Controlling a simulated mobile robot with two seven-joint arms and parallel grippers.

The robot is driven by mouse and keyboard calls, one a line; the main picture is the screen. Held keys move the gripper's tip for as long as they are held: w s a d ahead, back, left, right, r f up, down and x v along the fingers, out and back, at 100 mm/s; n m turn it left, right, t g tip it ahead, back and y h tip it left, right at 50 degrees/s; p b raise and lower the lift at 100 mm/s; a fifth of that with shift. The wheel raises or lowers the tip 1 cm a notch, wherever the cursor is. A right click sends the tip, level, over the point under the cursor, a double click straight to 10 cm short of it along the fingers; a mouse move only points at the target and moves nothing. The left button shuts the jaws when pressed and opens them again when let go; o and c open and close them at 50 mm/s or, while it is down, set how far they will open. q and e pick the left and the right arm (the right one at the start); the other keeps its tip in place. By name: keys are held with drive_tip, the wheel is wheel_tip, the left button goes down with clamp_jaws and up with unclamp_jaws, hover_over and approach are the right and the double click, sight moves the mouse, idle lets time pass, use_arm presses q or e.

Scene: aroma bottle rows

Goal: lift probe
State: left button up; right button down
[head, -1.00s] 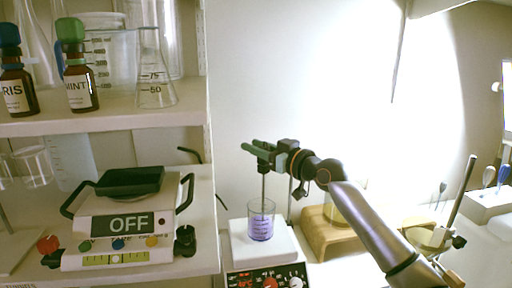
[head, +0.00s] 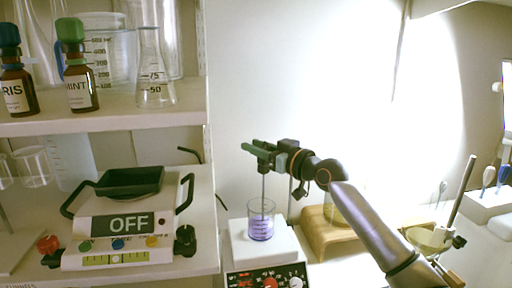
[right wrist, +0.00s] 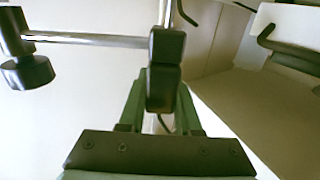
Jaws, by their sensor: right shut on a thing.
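The probe (head: 263,187) is a thin grey rod with a dark block at its top. It stands upright over a glass beaker (head: 261,222) with purple liquid; I cannot tell whether its tip is in the liquid. My right gripper (head: 258,151), with green fingers, is shut on the probe's dark block above the beaker. In the right wrist view the black block (right wrist: 165,70) sits between the green fingers, with a thin rod beyond it. My left gripper is not in view.
The beaker stands on a white hotplate (head: 262,256) with knobs. A wooden stand (head: 325,236) is to its right.

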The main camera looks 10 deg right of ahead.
use_arm(q)
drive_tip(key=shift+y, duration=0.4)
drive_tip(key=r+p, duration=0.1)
drive_tip(key=p, duration=0.1)
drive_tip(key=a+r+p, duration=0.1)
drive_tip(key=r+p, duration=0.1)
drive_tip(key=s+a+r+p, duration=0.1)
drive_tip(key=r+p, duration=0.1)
drive_tip(key=p, duration=0.1)
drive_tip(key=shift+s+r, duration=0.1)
use_arm(e)
wheel_tip(320, 180, up, 10)
drive_tip(key=shift+r, duration=0.15)
drive_tip(key=c, duration=1)
unclamp_jaws()
drive_tip(key=o, duration=0.4)
drive_tip(key=shift+f, duration=0.2)
use_arm(q)
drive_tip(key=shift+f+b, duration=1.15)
drive_tip(key=shift+b, duration=0.05)
use_arm(e)
drive_tip(key=v, duration=1.2)
drive_tip(key=shift+s+d, duration=0.15)
drive_tip(key=shift+s, duration=0.05)
